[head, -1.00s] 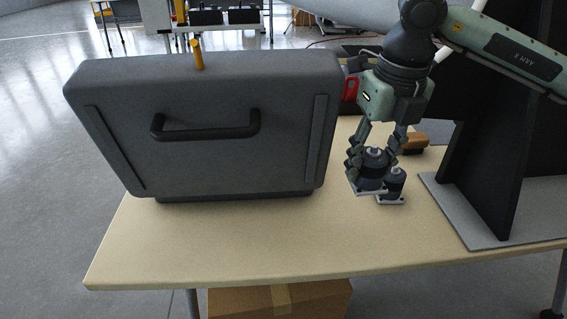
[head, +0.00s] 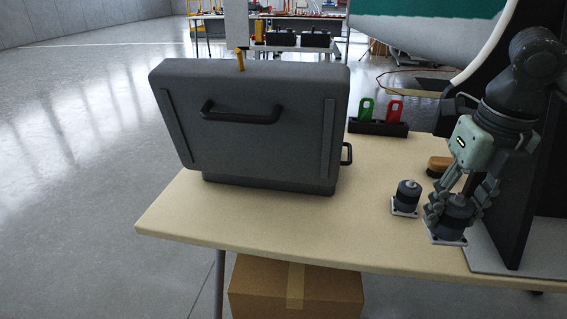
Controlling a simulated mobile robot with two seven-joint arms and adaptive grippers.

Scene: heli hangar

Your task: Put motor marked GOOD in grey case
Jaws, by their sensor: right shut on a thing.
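The grey case (head: 250,145) stands on the left half of the table, with a dark handle on its near face; its inside is hidden from here. My right gripper (head: 455,208) is shut on a dark motor (head: 455,228) with a pale square base plate, near the table's right side. I cannot tell whether that plate touches the surface below. A second, similar motor (head: 406,194) stands upright on the table just to the left of the gripper. No GOOD marking is readable on either motor. My left gripper is out of view.
A black holder with a green tag (head: 366,110) and a red tag (head: 394,111) is at the table's back. A brown brush (head: 438,166) lies behind the motors. A black upright panel (head: 510,190) bounds the right. The table (head: 300,225) is clear in front of the case.

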